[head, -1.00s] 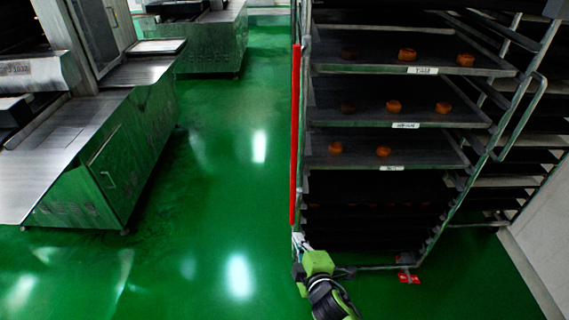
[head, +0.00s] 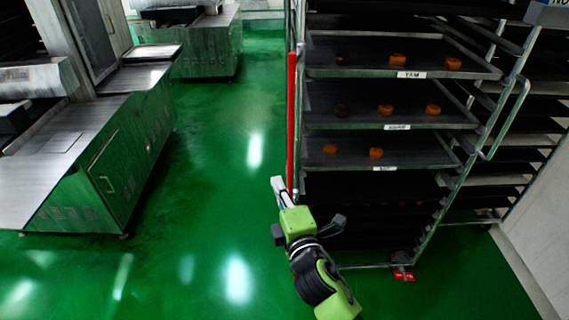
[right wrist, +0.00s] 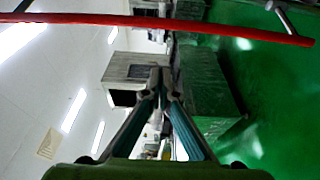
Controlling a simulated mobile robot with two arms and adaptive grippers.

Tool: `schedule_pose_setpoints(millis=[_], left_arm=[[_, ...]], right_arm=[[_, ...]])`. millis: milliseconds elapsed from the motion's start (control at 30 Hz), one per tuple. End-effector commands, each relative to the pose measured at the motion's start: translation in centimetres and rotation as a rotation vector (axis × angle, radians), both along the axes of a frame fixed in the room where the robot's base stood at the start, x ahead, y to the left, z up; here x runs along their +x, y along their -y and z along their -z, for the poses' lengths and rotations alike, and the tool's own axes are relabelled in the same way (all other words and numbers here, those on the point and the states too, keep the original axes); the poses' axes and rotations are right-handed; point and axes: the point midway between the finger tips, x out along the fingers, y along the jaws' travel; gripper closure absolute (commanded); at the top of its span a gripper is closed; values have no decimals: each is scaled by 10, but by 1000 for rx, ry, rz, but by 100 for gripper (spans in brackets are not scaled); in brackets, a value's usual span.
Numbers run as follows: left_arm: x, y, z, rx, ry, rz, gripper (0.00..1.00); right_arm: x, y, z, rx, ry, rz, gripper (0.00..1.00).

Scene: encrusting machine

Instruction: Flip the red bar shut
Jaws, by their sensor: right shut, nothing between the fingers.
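The red bar (head: 291,115) stands upright along the left front edge of the tray rack (head: 304,90). In the right wrist view the red bar (right wrist: 160,20) crosses the top of the picture, beyond the fingertips. My right gripper (head: 279,186) is shut and empty, at the bar's lower end and slightly left of it. It hides that end in the head view. In the right wrist view my right gripper's fingertips (right wrist: 160,76) meet below the bar in the picture, with a visible gap. I cannot tell any contact. My left gripper is out of view.
The rack holds several dark trays (head: 340,116) with small orange-brown pieces. A steel machine (head: 100,150) stands at left, another (head: 205,45) behind. Green floor (head: 210,150) is clear between machine and rack. A white wall (head: 535,225) is at right.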

Motion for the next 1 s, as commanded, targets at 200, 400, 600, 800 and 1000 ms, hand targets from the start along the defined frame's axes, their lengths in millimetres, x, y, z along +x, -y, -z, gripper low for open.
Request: schedule_pose_setpoints(millis=[200, 400, 600, 800, 1000], left_arm=[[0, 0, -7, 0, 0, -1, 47], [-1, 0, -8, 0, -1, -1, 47], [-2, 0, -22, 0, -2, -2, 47], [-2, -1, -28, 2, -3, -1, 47], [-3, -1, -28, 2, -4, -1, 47]], right_arm=[[38, -11, -3, 2, 0, 1, 100], [72, -20, -2, 1, 1, 0, 100], [84, -4, -3, -3, -2, 2, 100], [82, 13, -1, 2, -1, 0, 100], [82, 16, -1, 3, -1, -1, 100]])
